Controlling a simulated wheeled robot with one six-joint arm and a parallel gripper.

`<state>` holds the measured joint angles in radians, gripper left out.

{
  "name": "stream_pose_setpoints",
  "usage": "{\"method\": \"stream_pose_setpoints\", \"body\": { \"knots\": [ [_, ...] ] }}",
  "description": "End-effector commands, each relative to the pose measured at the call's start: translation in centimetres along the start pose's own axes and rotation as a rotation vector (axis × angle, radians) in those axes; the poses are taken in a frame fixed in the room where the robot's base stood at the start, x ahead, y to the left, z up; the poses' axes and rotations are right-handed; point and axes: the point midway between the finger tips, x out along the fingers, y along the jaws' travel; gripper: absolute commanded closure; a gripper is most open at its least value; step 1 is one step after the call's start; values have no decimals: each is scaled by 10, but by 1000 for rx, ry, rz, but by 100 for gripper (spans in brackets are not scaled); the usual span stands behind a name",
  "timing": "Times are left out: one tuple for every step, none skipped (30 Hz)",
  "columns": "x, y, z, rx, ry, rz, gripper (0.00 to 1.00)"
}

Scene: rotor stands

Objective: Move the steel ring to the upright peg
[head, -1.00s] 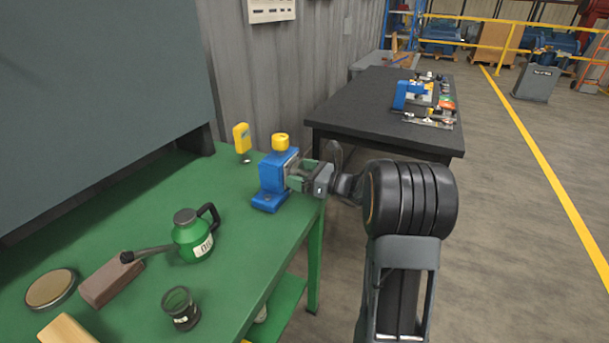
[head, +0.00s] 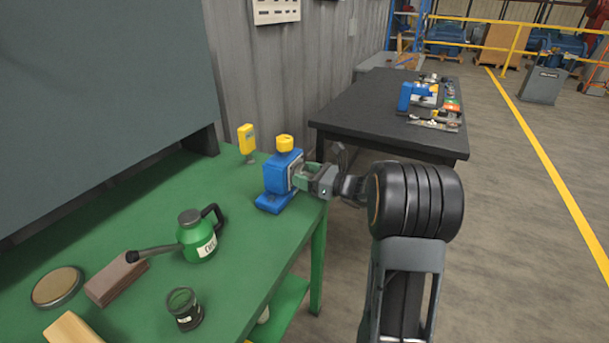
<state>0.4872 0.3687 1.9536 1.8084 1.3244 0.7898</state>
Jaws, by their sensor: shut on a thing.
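A blue stand (head: 274,184) with a yellow cap (head: 285,143) on top is at the far right corner of the green bench (head: 238,265). A pale square face is on its right side. My gripper (head: 302,177) is at that face, shut, coming in from the right. The steel ring's outline does not show clearly; the fingers hide what is between them. A second blue stand (head: 408,96) is on the black table (head: 345,118) farther back. I cannot make out an upright peg on either stand.
Small parts lie along the black table's right side. Open floor is to the right.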

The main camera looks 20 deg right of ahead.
Motion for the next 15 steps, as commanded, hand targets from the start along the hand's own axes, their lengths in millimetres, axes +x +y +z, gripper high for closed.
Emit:
{"method": "stream_pose_setpoints", "body": {
  "knots": [
    [-3, 0, 0, 0, -1, -1, 57],
    [-5, 0, 0, -1, -1, -2, 57],
    [-8, -1, 0, -1, 0, -2, 57],
    [-11, -1, 0, -1, 0, -3, 57],
    [-13, -1, 0, -1, 1, -3, 57],
    [-16, -1, 0, -1, 1, -2, 57],
    [-18, 0, 0, -1, 0, -2, 57],
    [-20, -1, 1, -1, 0, -2, 57],
    [-23, -1, 1, -1, -1, -3, 57],
    [-25, -1, 1, -1, -1, -3, 57],
    [-27, 0, 0, -1, 0, -3, 57],
    [-30, 0, 0, -1, 0, -2, 57],
    [-32, 0, 0, -1, 1, -2, 57],
    [-35, -1, 0, -1, 1, -2, 57],
    [-38, -1, 0, -1, 0, -3, 57]
  ]
}}
